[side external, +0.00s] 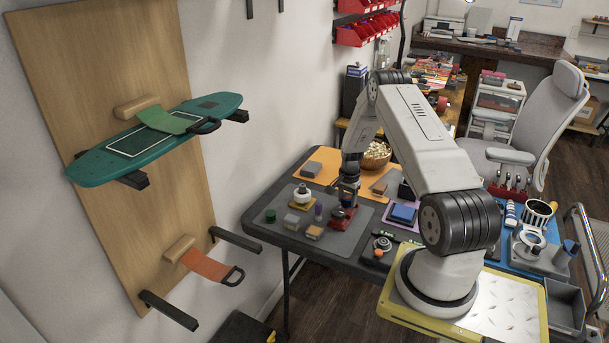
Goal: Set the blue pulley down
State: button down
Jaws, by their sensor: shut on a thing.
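My gripper (346,203) points down over the dark grey mat (345,238), just above a small red fixture (341,216). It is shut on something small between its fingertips. That thing is mostly hidden by the fingers, and its shape and colour cannot be made out. No blue pulley shows clearly anywhere else on the table, so I take it to be the held thing. I cannot tell whether it touches the red fixture.
Near the gripper on the mat are a white-and-yellow round part (301,196), a green cylinder (270,215) and several small blocks. A blue block (403,213) lies to the right. The orange mat (313,182) is behind. A skateboard deck (160,135) rests on wall pegs at left.

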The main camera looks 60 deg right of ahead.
aim_at(347, 197)
jog(key=shift+f, duration=1)
jog(key=shift+f, duration=0.15)
jog(key=shift+c, duration=0.7)
grip_release()
jog(key=shift+r, duration=6.15)
